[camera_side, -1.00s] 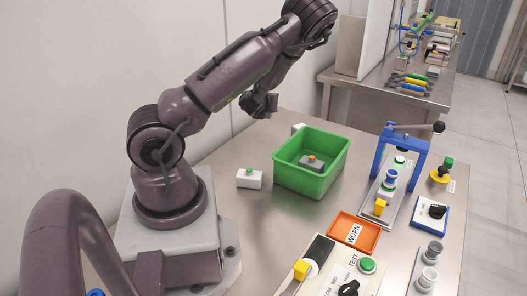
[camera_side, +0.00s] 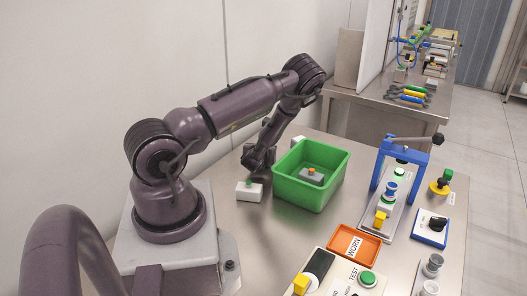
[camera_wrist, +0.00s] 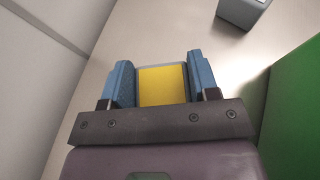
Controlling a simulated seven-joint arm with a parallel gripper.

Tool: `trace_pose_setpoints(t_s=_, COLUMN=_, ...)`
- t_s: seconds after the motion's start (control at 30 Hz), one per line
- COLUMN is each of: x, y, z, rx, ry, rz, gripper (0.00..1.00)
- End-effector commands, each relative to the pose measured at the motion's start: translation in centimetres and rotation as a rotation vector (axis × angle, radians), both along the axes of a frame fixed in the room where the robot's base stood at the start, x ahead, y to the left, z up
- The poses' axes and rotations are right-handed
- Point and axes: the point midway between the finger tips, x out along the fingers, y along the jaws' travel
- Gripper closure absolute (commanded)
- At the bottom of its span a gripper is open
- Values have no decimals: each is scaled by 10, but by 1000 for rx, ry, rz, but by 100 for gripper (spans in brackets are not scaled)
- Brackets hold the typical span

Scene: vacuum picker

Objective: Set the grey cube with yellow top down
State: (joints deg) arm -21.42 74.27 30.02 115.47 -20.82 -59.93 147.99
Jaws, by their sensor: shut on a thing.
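The grey cube with yellow top (camera_wrist: 163,86) is between the two blue-padded fingers of my gripper (camera_wrist: 160,83) in the wrist view, its yellow face toward the camera. My gripper is shut on it. In the side view my gripper (camera_side: 259,160) is low, just left of the green bin and behind the white block with a green button. The cube is hard to make out there. I cannot tell whether it touches the table.
The green bin (camera_side: 308,195) stands close to the right of my gripper, with a grey block with an orange button (camera_side: 311,177) inside. A white block with a green button (camera_side: 249,191) is in front. A grey block (camera_wrist: 243,12) lies ahead in the wrist view. An orange WORN tray (camera_side: 355,245) is farther right.

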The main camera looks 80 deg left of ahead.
Motion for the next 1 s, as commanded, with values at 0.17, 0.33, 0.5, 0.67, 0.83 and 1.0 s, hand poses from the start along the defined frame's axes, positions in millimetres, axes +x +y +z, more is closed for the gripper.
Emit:
trace_pose_setpoints(t_s=0.17, x=0, y=-1, z=0, rx=-2, ry=2, rz=0, gripper=29)
trace_pose_setpoints(t_s=0.33, x=0, y=-1, z=0, rx=-3, ry=1, rz=0, gripper=19)
trace_pose_setpoints(t_s=0.5, x=-1, y=-2, z=1, rx=-3, ry=2, rz=0, gripper=19)
trace_pose_setpoints(t_s=0.67, x=-6, y=-17, z=7, rx=-4, ry=4, rz=-2, gripper=19)
trace_pose_setpoints(t_s=0.83, x=-17, y=-43, z=19, rx=-3, ry=5, rz=-3, gripper=19)
trace_pose_setpoints(t_s=1.0, x=-24, y=-60, z=26, rx=-3, ry=3, rz=-3, gripper=19)
